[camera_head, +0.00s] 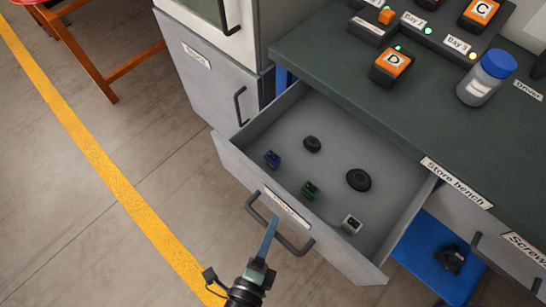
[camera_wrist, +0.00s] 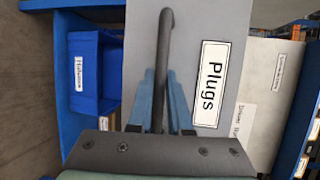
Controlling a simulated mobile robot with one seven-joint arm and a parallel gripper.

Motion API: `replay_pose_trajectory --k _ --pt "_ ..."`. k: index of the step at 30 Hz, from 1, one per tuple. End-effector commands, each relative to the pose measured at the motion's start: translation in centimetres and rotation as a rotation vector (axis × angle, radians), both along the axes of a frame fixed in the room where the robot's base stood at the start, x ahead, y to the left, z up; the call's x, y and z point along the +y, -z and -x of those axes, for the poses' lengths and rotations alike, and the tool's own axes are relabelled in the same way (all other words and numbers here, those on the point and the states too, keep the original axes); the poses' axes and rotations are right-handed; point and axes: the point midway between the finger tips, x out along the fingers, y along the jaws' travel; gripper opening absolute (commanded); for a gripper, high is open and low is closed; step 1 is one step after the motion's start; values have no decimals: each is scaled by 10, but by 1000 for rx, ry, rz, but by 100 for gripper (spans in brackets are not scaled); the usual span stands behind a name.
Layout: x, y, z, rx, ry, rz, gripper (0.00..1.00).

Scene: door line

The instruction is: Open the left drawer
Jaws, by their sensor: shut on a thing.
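The left drawer (camera_head: 235,165) under the store bench is pulled well out, with its inside in view. It holds two black round pieces (camera_head: 358,180) and small blue, green (camera_head: 310,190) and grey plug-like blocks (camera_head: 351,225). Its dark bar handle (camera_head: 254,212) crosses the front, which reads "Plugs" (camera_wrist: 210,83) in the wrist view. My gripper (camera_head: 273,224) is at the middle of the handle. In the wrist view its blue fingers (camera_wrist: 162,95) stand either side of the handle (camera_wrist: 165,40) and are shut on it.
A second drawer, labelled "Screw…" (camera_head: 525,248), is to the right. A blue shelf or bin (camera_head: 430,260) with a dark part lies between them. A grey cabinet (camera_head: 205,80) stands at left. Open floor with a yellow line (camera_head: 105,165) lies left of the drawer.

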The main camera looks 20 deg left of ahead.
Motion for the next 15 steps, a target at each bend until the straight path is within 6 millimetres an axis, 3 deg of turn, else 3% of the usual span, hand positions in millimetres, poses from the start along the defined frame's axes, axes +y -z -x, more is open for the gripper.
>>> replay_pose_trajectory --k 3,4,8,15 --pt "0 0 0 -1 1 1 0" --pt "0 0 0 -1 1 1 23" --pt "0 0 0 0 0 1 46" --pt "0 0 0 0 0 0 47"
